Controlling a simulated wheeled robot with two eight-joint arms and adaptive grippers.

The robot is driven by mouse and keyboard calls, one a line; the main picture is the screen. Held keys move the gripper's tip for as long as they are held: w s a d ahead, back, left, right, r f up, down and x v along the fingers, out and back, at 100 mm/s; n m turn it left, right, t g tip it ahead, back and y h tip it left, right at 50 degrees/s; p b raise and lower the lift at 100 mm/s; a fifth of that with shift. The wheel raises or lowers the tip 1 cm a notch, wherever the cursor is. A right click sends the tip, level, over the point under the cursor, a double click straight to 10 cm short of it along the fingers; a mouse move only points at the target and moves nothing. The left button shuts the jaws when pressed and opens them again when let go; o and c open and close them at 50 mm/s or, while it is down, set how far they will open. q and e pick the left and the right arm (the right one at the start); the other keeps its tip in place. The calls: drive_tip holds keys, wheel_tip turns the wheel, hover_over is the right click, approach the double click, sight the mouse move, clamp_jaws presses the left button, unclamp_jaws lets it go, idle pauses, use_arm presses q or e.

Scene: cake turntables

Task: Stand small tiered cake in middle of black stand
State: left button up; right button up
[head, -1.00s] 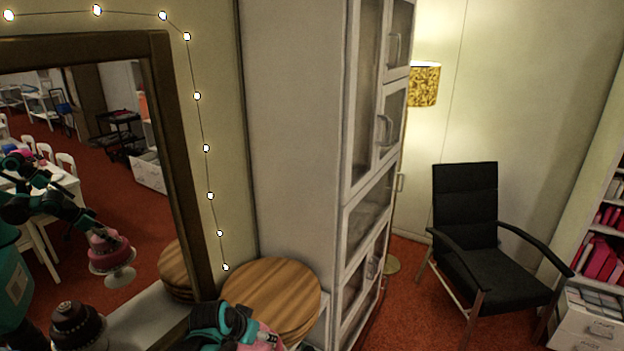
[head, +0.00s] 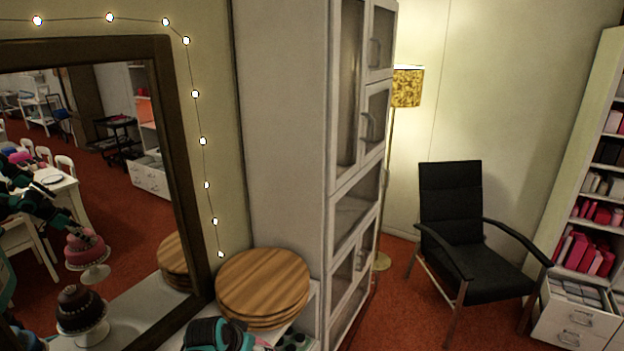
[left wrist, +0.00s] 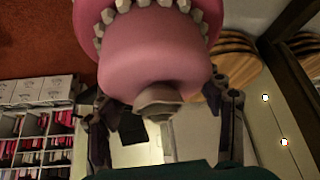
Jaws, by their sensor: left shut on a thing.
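The pink tiered cake (left wrist: 155,60) fills the upper middle of the left wrist view, with pale bead-like trim around its wider tier. A brownish knob (left wrist: 158,104) at its narrow end lies between the fingers of my left gripper (left wrist: 162,115). That gripper is shut on the cake at this end. The mirror shows a pink tiered cake on a pale stand (head: 88,272). I cannot make out a black stand. My right gripper is not in view.
Stacked round wooden boards (head: 262,285) lie on a white surface beside the mirror (head: 180,180). A chocolate cake (head: 80,308) shows in the mirror. A tall white cabinet (head: 285,130) stands behind the boards. A black armchair (head: 465,255) and a bookshelf (head: 590,200) are at right.

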use_arm(q)
drive_tip(key=s+f+n+b, duration=0.1)
drive_tip(key=s+f+b, duration=0.1)
drive_tip(key=f, duration=0.3)
drive_tip(key=s+a+f+n+y+b, duration=0.1)
drive_tip(key=s+f+b, duration=0.1)
drive_tip(key=f, duration=0.4)
drive_tip(key=s+a+f+n+b, duration=0.1)
drive_tip(key=s+f+b, duration=0.1)
drive_tip(key=f+b, duration=0.2)
drive_tip(key=shift+s+a+f+y, duration=0.15)
drive_tip(key=shift+s+f+y, duration=0.15)
drive_tip(key=shift+f, duration=0.35)
drive_tip(key=shift+s+a+f+b, duration=0.1)
drive_tip(key=shift+s+f+b, duration=0.15)
drive_tip(key=shift+f+b, duration=0.2)
drive_tip(key=shift+r, duration=0.15)
